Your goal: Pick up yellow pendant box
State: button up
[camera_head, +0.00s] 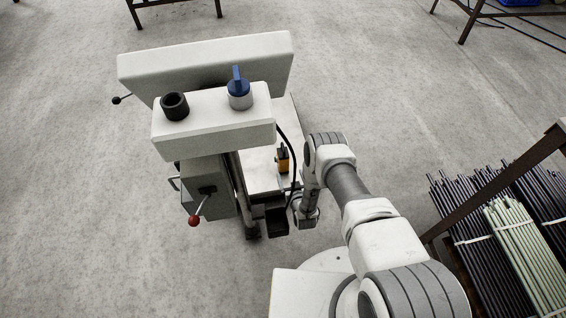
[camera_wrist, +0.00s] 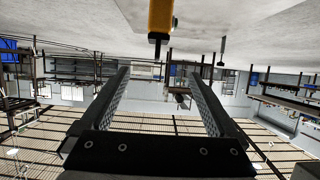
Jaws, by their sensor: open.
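The yellow pendant box (camera_head: 282,160) is small, yellow and black, and shows beside the machine's pale table, left of my arm. A black cable curves close by it. In the wrist view, which looks upside down, the yellow box (camera_wrist: 161,16) is at the top centre, cut off by the frame edge, with a dark part at its lower end. My gripper (camera_wrist: 158,73) has its two fingers wide apart with nothing between them. The box lies beyond the fingertips and apart from them. In the head view my fingers are hard to make out.
A grey-white machine (camera_head: 205,125) with a blue-topped knob and a red-ball lever (camera_head: 194,220) stands left of my arm. A rack of dark and pale green rods (camera_head: 515,235) stands at the right. The floor at far left is clear.

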jog(key=b, duration=0.6)
send_near(285, 157)
jog(key=x, duration=0.6)
jog(key=shift+s+a+f, duration=0.15)
jog(key=shift+a+f, duration=0.05)
jog(key=shift+a, duration=0.1)
jog(key=b+x, duration=0.1)
jog(key=x, duration=0.1)
jog(key=b+x, duration=0.2)
jog(key=shift+w+d, duration=0.15)
jog(key=shift+w, duration=0.3)
jog(key=shift+w+f, duration=0.1)
jog(key=shift+w, duration=0.4)
grip_shut()
